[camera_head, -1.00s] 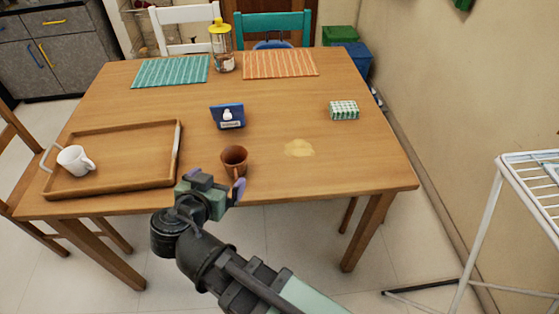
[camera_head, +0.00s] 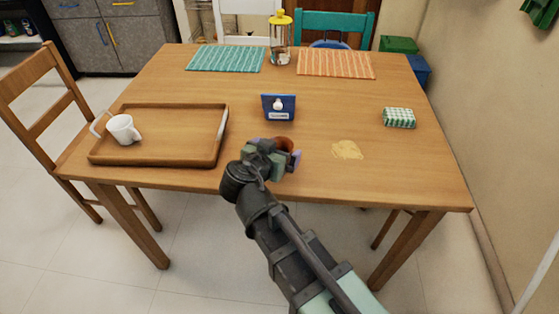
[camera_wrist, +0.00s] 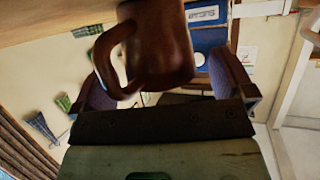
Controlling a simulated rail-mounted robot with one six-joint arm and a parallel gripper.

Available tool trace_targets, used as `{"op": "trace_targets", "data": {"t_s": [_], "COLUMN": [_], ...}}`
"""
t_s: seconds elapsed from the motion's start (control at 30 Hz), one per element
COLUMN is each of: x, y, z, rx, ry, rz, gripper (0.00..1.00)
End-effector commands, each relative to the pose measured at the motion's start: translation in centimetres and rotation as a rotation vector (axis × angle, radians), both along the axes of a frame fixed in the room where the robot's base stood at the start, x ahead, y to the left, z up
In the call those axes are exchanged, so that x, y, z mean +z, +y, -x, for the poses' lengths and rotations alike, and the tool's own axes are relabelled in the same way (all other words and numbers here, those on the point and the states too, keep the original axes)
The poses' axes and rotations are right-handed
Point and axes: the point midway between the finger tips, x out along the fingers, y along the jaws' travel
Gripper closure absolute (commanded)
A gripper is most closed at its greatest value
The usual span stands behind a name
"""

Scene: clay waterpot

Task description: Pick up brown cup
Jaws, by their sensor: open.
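The brown cup (camera_head: 286,144) stands near the front edge of the wooden table, mostly hidden behind my gripper (camera_head: 279,160) in the head view. In the wrist view the cup (camera_wrist: 165,45) is large and close, its handle to the left. My gripper (camera_wrist: 165,82) is open there, one finger on each side of the cup. The cup is at or between the fingertips; I cannot tell whether either finger touches it.
A small blue box (camera_head: 278,107) stands behind the cup. A tan stain (camera_head: 347,150) and a green checked block (camera_head: 399,117) are to the right. The table between them is clear.

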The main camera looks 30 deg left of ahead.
Motion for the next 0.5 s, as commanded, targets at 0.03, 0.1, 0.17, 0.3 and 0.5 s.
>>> {"op": "trace_targets", "data": {"t_s": [0.03, 0.1, 0.17, 0.3, 0.5], "x": [-0.06, 0.04, 0.06, 0.06, 0.06], "y": [0.03, 0.0, -0.01, -0.02, -0.01], "z": [-0.11, -0.06, -0.05, -0.03, -0.02], "rx": [0.0, 0.001, 0.001, 0.0, 0.0], "ry": [0.0, 0.0, 0.0, 0.0, 0.0], "rz": [0.0, 0.0, 0.0, 0.0, 0.0], "gripper": [0.0, 0.0, 0.0, 0.2, 0.51]}}
